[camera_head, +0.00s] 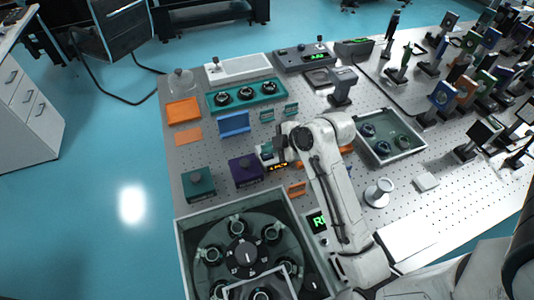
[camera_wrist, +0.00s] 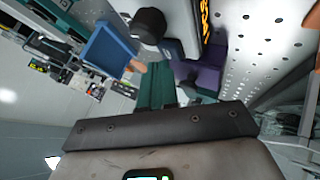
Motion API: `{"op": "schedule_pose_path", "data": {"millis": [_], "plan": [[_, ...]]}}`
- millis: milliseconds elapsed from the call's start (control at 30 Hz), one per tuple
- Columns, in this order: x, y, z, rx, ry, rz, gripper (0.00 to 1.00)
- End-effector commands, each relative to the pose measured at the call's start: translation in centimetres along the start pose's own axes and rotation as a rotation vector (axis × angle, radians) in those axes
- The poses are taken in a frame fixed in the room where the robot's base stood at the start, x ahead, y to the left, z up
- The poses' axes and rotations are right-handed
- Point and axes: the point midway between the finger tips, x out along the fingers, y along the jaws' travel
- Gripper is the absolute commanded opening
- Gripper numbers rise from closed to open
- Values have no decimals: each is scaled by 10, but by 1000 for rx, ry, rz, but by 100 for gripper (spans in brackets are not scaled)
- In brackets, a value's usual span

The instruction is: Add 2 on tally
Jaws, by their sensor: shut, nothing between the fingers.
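A small dark device with lit orange digits (camera_head: 278,166), which looks like the tally, stands right of the purple box near the middle of the table. My arm partly covers it and I cannot read the digits. The orange display also shows at the top of the wrist view (camera_wrist: 205,14), cut by the edge. My gripper (camera_head: 267,153) is shut and empty, just above or behind this device. I cannot tell whether it touches. A black rounded part (camera_wrist: 150,24) lies left of the display in the wrist view; I cannot tell what it belongs to.
The purple box (camera_head: 245,171) and a teal box (camera_head: 199,183) stand left of the device. A blue stand (camera_head: 233,123) and a teal tray (camera_head: 214,107) with several dark round parts lie behind. A large carousel (camera_head: 207,240) is in front. A grey tray (camera_head: 412,154) stands right.

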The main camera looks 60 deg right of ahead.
Motion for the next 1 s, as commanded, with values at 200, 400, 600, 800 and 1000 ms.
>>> {"op": "schedule_pose_path", "data": {"millis": [200,400,600,800,1000], "plan": [[0,0,0,0,0,1,0],[1,0,0,0,0,1,0],[2,-2,2,0,0,0,0],[4,-3,3,0,0,1,0],[5,-4,4,0,0,1,0]]}}
